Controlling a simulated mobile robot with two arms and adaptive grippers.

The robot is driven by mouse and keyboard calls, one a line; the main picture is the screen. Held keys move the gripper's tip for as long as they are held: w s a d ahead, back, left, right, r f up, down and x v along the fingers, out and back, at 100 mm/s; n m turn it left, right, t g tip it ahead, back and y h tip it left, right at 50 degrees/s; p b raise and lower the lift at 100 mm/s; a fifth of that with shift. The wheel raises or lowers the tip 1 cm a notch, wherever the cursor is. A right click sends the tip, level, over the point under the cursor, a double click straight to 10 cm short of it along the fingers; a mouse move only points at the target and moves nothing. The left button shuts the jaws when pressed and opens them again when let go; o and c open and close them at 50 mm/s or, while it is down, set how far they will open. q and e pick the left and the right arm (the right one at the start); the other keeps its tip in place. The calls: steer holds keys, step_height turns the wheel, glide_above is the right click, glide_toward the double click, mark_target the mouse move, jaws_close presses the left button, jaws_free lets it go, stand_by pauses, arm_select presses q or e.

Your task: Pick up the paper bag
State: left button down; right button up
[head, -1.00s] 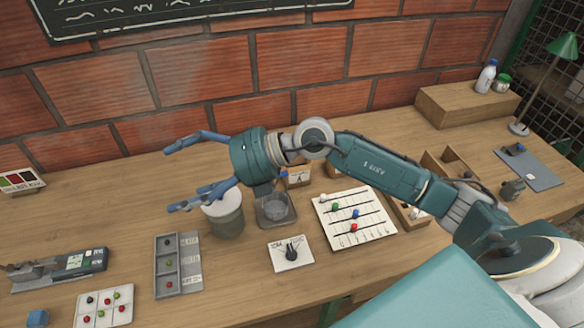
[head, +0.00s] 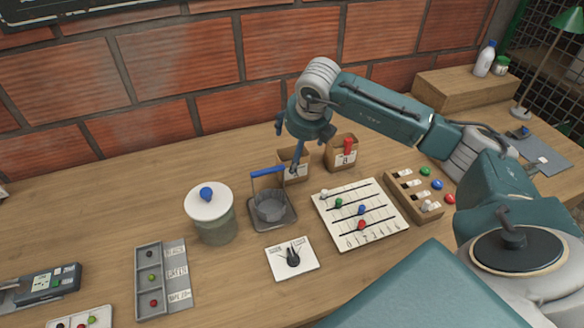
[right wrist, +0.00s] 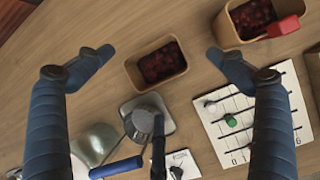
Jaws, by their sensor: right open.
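Two small brown paper bags stand on the workbench near the brick wall. The left bag (head: 293,165) has a white label and is partly hidden behind my right gripper (head: 297,149). The right bag (head: 342,154) has a red item at its top. In the right wrist view, dark red berries fill the left bag (right wrist: 157,63) and the right bag (right wrist: 252,18). My right gripper (right wrist: 163,58) is open and points down, its fingers on either side of the left bag and apart from it. My left gripper is out of view.
A lidded canister (head: 211,218) and a cup (head: 270,208) under a blue handle (head: 267,171) stand in front and left of the bags. A slider board (head: 359,214), a dial card (head: 292,259) and a switch box (head: 413,194) lie nearer. Bench at back left is clear.

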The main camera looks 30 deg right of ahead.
steer(key=x, duration=0.2)
steer(key=p+x, duration=0.1)
steer(key=x, duration=0.1)
steer(key=p+x, duration=0.1)
steer(key=x, duration=0.2)
steer(key=shift+a, duration=0.3)
steer(key=shift+w+f, duration=0.1)
steer(key=shift+f, duration=0.25)
steer(key=shift+r, duration=0.1)
steer(key=c, duration=1.6)
